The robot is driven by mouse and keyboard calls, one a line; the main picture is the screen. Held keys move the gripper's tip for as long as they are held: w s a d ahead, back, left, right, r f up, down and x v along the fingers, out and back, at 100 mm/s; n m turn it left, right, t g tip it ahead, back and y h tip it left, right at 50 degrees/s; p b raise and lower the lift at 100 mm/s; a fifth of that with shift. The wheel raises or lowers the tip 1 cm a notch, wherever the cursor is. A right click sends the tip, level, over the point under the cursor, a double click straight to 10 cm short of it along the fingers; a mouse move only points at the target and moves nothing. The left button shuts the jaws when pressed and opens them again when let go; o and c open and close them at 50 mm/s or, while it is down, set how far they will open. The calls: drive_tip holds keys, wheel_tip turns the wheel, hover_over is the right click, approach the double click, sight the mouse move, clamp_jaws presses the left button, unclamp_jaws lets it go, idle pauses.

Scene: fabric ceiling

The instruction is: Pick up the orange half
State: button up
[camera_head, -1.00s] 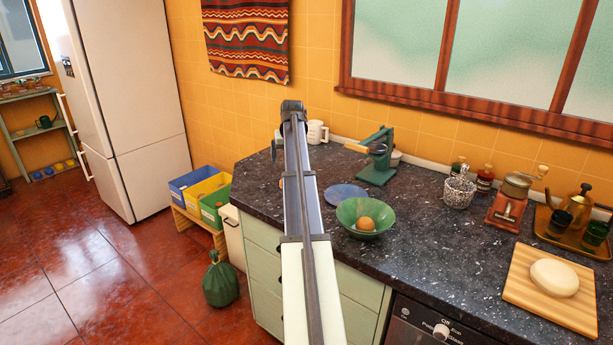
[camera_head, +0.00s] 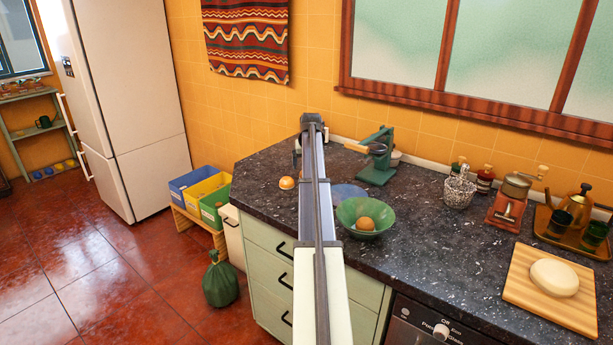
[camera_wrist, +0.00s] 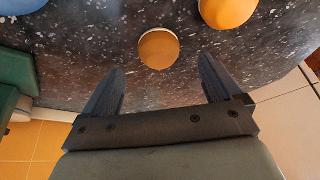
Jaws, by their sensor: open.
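An orange half (camera_wrist: 159,48) with a pale rim lies on the dark speckled counter (camera_wrist: 95,40), in the wrist view just beyond the gap between my fingertips. A second orange half (camera_wrist: 228,10) is at the top right of that view, partly cut off. In the head view one orange half (camera_head: 287,183) shows on the counter just left of my arm. My gripper (camera_wrist: 161,64) is open and empty, its fingers pointing toward the counter. In the head view my arm hides most of the gripper and the counter behind it.
A blue plate (camera_head: 347,192) and a green bowl (camera_head: 350,213) holding a round brownish-orange thing (camera_head: 365,224) stand right of my arm. A green juicer (camera_head: 377,160) stands behind them, near the wall. The counter's left edge is close by.

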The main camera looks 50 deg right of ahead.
drive_tip(key=shift+x, duration=2.7)
drive_tip(key=shift+c, duration=0.2)
drive_tip(key=c, duration=1.1)
wheel_tip(320, 180, up, 10)
drive_tip(key=shift+r, duration=0.1)
